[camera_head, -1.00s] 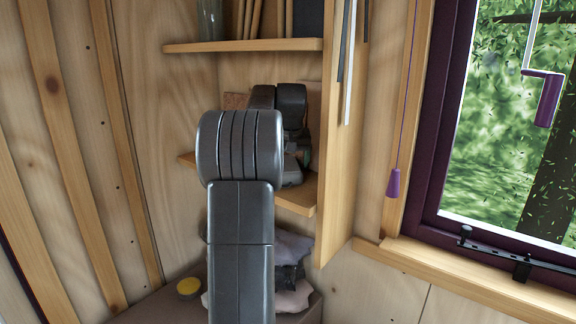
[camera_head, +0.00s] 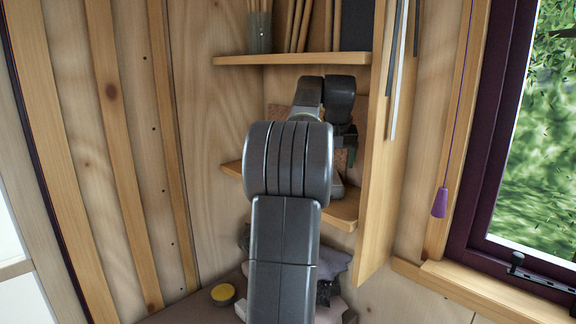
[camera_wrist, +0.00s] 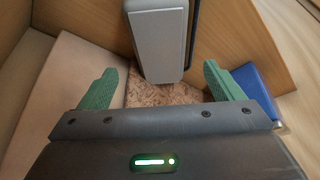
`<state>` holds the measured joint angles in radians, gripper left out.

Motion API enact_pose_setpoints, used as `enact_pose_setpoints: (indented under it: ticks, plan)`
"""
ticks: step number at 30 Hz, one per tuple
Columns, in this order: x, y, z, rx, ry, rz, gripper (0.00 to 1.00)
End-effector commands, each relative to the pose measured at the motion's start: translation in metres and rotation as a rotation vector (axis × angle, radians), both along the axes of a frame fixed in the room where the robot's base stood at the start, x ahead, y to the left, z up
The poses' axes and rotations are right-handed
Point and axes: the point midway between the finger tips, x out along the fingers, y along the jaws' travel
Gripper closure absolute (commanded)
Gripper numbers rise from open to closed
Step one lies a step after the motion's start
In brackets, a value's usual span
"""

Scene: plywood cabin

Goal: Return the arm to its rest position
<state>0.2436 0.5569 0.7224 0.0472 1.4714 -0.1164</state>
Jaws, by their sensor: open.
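My arm reaches up from the bottom of the head view toward the lower shelf (camera_head: 232,168) in the corner. Its thick elbow hides part of that shelf. My gripper shows in the wrist view (camera_wrist: 157,92), with its two green fingers wide apart and nothing between their tips. A grey box-like thing (camera_wrist: 158,40) stands ahead of the fingers, in front of a wooden board. I cannot tell whether the fingers touch anything.
An upper shelf (camera_head: 290,59) holds a glass jar (camera_head: 259,30) and several upright items. A wooden upright (camera_head: 378,190) bounds the shelves on the right. A purple-framed window (camera_head: 500,130) and a hanging purple cord pull (camera_head: 440,203) are farther right. A yellow-topped round thing (camera_head: 222,293) sits below. A blue thing (camera_wrist: 254,82) lies near the right finger.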

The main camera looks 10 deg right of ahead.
Motion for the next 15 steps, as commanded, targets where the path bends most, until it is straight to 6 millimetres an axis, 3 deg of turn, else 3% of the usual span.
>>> enact_pose_setpoints:
  ticks: [8, 13, 15]
  plan:
    - [0.014, -0.001, -0.037, 0.002, 0.005, 0.000, 0.13]
    - [0.025, -0.003, -0.070, 0.002, 0.005, 0.000, 0.13]
    - [0.025, -0.001, -0.051, -0.002, -0.006, 0.001, 0.13]
